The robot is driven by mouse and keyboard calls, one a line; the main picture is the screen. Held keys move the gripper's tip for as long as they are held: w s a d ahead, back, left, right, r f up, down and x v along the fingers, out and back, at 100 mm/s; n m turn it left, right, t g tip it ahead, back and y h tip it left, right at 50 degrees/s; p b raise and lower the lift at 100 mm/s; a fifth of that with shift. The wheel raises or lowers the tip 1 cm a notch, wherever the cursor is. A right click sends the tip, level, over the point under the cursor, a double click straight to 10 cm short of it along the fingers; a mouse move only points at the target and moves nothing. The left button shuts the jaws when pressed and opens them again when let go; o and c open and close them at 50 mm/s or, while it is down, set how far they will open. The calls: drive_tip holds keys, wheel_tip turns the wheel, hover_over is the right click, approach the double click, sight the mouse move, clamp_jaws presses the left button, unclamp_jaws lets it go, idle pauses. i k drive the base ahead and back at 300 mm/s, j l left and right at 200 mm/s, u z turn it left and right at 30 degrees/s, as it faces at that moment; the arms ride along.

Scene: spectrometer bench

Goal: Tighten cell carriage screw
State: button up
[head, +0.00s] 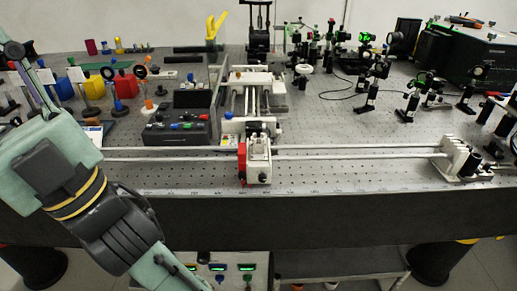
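The cell carriage (259,160) is a small white block with a red plate (242,163) on its left side. It sits across two long pale rails (350,152) near the front edge of the bench, about mid-picture. A small dark round knob (264,179) shows low on its front face and may be the screw; how tight it is cannot be seen. My arm (85,195) fills the lower left and its pale green part reaches the left edge. I cannot make out my gripper's fingers in this view. Nothing of mine touches the carriage.
A dark control box (178,129) with coloured knobs stands behind the rails, left of the carriage. A white end block (455,158) holds the rails at right. Mounted optics (370,90) crowd the back right. Perforated bench surface (345,178) is clear in front of the right rails.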

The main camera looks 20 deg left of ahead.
sight(262, 177)
drive_tip(key=k+j, duration=0.25)
drive_tip(key=k, duration=0.15)
drive_tip(key=k+j, duration=0.3)
drive_tip(key=k+u, duration=0.05)
drive_tip(key=k, duration=0.05)
